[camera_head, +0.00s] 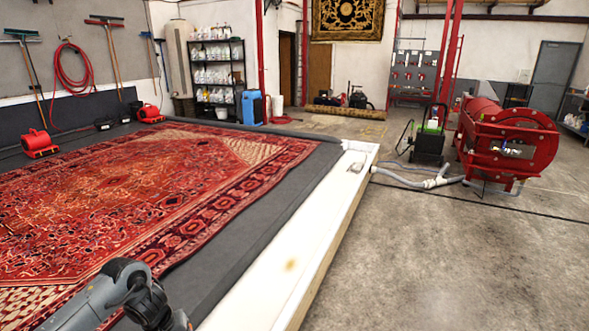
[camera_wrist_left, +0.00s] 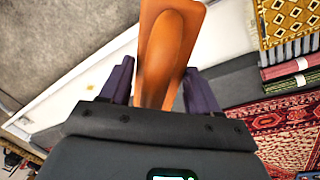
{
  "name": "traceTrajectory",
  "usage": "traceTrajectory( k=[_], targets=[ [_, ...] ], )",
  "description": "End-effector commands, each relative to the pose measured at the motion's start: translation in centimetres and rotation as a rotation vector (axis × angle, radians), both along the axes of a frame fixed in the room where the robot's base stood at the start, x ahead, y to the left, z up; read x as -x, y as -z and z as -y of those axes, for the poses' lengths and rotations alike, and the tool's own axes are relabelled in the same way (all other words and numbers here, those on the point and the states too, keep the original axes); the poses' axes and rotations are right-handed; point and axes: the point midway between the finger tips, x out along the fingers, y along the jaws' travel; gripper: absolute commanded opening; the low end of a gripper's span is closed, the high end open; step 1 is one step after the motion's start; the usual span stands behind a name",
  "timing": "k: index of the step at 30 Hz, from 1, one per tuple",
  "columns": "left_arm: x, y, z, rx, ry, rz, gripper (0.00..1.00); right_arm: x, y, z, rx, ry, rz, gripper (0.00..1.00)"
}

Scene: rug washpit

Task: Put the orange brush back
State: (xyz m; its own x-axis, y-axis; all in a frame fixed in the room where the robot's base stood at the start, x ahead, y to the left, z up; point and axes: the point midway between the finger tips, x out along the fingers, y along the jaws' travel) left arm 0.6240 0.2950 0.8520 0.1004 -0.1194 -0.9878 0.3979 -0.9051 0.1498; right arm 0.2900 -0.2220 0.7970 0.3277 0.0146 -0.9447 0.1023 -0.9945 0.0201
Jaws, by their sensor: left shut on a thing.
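The orange brush (camera_wrist_left: 170,36) fills the space between the two dark fingers of my left gripper (camera_wrist_left: 159,82) in the left wrist view. The gripper is shut on it. In the head view my left arm comes in at the bottom left, low over the rug's near right side; the brush does not show there. My right gripper is in neither view.
A large red rug (camera_head: 150,190) lies on the dark pit floor. A white curb (camera_head: 262,285) borders it, with bare concrete (camera_head: 440,260) beyond. Rolled rugs (camera_wrist_left: 290,75) show in the left wrist view. A red drum machine (camera_head: 507,140) stands at the right.

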Motion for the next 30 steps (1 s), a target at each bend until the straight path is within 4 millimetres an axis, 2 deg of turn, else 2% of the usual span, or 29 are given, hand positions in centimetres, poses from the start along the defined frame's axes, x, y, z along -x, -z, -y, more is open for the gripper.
traceTrajectory(
  k=[1,4,9,12,22,30],
  targets=[
    [0.9,-2.4,1.6,-0.002,0.066,-0.001,0.13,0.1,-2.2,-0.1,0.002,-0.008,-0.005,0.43],
    [2.7,-3.3,4.2,0.000,0.181,-0.002,0.13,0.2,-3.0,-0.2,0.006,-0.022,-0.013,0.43],
    [5.3,-2.5,7.1,0.000,0.329,-0.002,0.13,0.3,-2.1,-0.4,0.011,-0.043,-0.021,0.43],
    [6.8,-2.7,8.6,-0.001,0.411,-0.001,0.13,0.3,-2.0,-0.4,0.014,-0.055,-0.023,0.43],
    [7.8,-7.9,8.5,0.000,0.422,-0.002,0.13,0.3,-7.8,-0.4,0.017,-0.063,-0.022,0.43],
    [9.2,-14.5,8.5,-0.001,0.422,-0.003,0.13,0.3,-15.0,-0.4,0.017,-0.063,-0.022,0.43]
  ],
)
